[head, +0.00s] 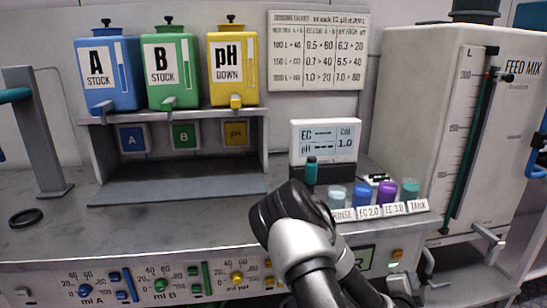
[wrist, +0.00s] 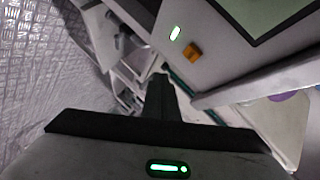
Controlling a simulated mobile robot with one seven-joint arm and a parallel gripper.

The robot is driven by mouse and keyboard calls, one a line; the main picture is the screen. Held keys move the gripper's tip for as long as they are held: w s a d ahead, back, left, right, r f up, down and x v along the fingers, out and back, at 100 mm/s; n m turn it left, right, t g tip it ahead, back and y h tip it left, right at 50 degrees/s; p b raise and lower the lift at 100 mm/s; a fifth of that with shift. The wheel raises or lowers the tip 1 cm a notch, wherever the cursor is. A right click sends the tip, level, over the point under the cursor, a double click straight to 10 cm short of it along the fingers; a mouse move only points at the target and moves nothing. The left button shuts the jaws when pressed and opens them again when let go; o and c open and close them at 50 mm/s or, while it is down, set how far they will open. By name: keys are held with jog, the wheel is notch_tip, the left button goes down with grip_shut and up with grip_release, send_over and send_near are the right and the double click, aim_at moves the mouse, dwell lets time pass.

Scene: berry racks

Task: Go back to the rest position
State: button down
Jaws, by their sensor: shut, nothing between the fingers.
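My gripper (wrist: 159,82) shows in the wrist view as dark fingers closed together, with nothing held between them. In the head view my arm rises from the bottom edge to a dark joint in front of the bench, and the fingers cannot be made out there. In the wrist view the fingers stand over the front of the bench. An orange button (wrist: 192,51) and a green light (wrist: 176,33) on a grey panel lie beyond them.
Blue (head: 110,75), green (head: 170,72) and yellow (head: 233,68) stock tanks stand on a shelf. A meter (head: 325,140) and several coloured cups stand behind my arm. A FEED MIX tank (head: 455,130) is at right. A black ring (head: 26,218) lies left; the bench's left-middle is clear.

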jog(key=s+a+r+n+g+y, duration=0.2)
jog(key=a+r+n+y, duration=0.2)
jog(key=a+r, duration=0.5)
jog(key=s+a+r+n+g+y, duration=0.15)
jog(key=a+r+n+y, duration=0.3)
jog(key=a, duration=0.95)
jog(key=s+a+r+n+g+y, duration=0.1)
jog(key=s+a+r+n, duration=0.4)
jog(key=s, duration=0.5)
jog(key=s+a+r+n, duration=0.2)
jog(key=s+r+n, duration=0.5)
jog(key=s+r, duration=0.15)
notch_tip(320, 180, up, 25)
jog(key=p, duration=2.5)
jog(key=shift+s+p, duration=0.25)
jog(key=shift+p, duration=0.05)
jog(key=shift+m+g, duration=0.25)
